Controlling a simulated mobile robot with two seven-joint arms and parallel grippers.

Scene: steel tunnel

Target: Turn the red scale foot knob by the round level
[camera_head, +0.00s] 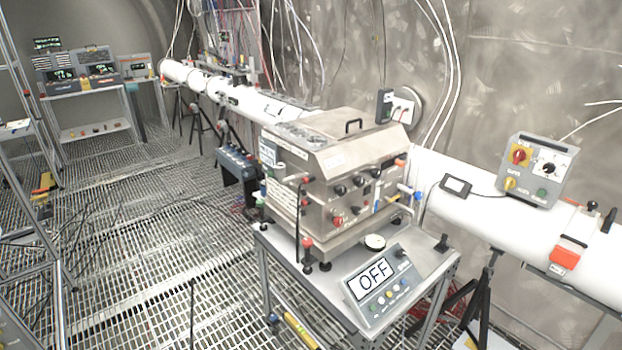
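A metal cart (283,262) in the middle carries a boxy steel machine (340,195) and a grey console (385,284) whose display reads OFF. A small red knob (307,242) sits low at the machine's front left corner, just above a black foot (307,267). Another red knob (337,221) is on the machine's front panel. A small round pale disc (375,242) lies behind the console; I cannot tell whether it is the round level. Neither of my grippers shows in the head view.
A white pipe (480,218) runs behind the cart along the wall and carries a grey control box (537,170). A metal rack (60,200) stands at the left. The grating floor (170,240) left of the cart is mostly open, with some cables. A yellow tube (299,330) is low by the cart.

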